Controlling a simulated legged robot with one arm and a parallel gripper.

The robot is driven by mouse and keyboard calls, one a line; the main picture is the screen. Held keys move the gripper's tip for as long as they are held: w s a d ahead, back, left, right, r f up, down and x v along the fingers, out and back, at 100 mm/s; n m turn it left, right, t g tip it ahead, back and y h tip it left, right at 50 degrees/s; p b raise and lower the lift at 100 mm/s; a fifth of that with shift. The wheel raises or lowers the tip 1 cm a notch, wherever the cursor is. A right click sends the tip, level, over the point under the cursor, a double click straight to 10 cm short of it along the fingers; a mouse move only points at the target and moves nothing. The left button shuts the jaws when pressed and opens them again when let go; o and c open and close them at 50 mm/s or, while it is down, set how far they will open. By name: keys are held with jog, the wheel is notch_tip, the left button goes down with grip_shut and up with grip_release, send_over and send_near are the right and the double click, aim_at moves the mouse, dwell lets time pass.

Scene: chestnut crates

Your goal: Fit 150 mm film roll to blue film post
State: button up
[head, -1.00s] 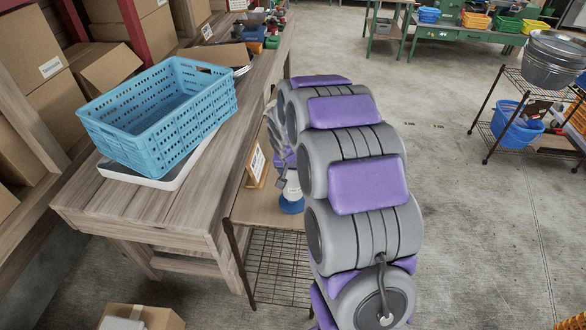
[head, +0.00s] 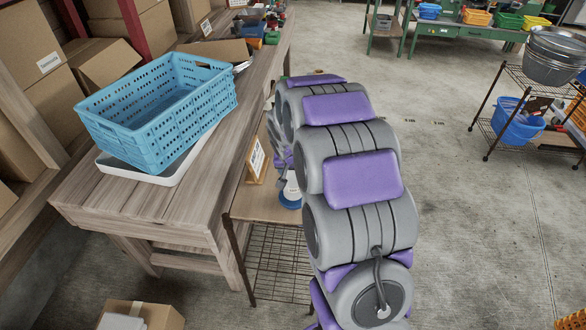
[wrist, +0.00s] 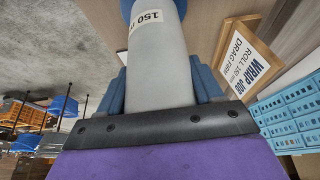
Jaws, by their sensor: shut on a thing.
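The film roll (wrist: 158,78) is a pale grey-white cylinder with a "150" label in the wrist view. My gripper (wrist: 158,68) is shut on it, with a blue finger on either side. A blue piece (wrist: 145,8) shows at the roll's far end, at the top edge. In the head view the roll (head: 291,186) stands roughly upright above a blue round base (head: 290,201) on the small shelf, beside my arm. That base looks like the blue film post's foot. The post's shaft is hidden, and I cannot tell how far the roll is over it.
A "WRAP JOB" sign (wrist: 248,62) stands close to the roll; it also shows in the head view (head: 257,160). A light-blue crate (head: 160,115) sits on a white tray (head: 140,172) on the wooden bench (head: 95,205).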

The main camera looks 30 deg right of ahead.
jog(key=shift+f+b, duration=0.3)
jog(key=shift+f, duration=0.4)
jog(key=o, duration=1.4)
jog(key=p+v, duration=0.2)
jog(key=v, duration=1.5)
jog(key=shift+s+a+r+p, duration=0.1)
jog(key=shift+p, duration=0.2)
